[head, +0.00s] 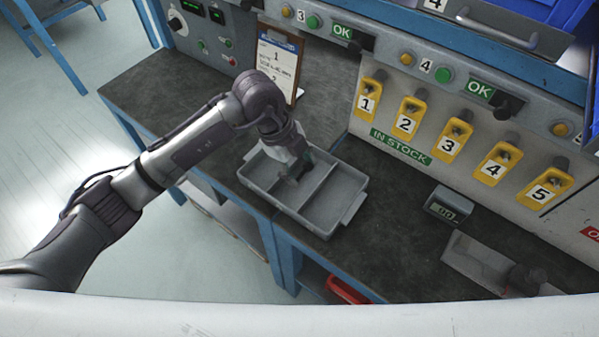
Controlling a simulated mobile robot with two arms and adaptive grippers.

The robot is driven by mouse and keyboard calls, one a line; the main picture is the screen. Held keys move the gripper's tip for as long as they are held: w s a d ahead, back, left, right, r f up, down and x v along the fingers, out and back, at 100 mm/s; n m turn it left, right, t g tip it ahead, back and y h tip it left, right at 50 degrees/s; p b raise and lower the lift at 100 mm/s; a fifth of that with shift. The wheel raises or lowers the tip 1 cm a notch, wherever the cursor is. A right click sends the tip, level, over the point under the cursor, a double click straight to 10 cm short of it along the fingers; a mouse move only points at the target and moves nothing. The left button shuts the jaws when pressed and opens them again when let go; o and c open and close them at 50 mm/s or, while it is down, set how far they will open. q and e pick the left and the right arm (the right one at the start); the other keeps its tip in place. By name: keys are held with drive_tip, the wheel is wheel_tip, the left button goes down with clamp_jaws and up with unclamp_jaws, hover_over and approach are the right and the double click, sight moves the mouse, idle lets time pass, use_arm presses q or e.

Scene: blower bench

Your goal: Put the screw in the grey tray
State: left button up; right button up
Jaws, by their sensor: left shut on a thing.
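The grey tray (337,207) sits on the dark bench top and has inner dividers. My left gripper (291,174) points down over the tray's left part, with its dark fingertips low, near or inside the rim. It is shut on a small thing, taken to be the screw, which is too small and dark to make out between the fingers. I cannot tell whether it touches the tray floor. The tray's right part looks empty. My right gripper is not in view.
A clipboard (279,62) stands behind the tray. Yellow numbered holders (409,117) line the back panel. A small display box (448,206) and a metal bin (478,262) with a dark object sit to the right. The bench top (390,235) right of the tray is clear.

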sight(305, 184)
use_arm(q)
wheel_tip(305, 184, down, 3)
drive_tip(key=shift+r, duration=0.15)
drive_tip(key=shift+f, duration=0.2)
drive_tip(key=shift+f, duration=0.1)
drive_tip(key=o, duration=1.1)
drive_tip(key=v, duration=1.2)
drive_tip(key=shift+d, duration=0.1)
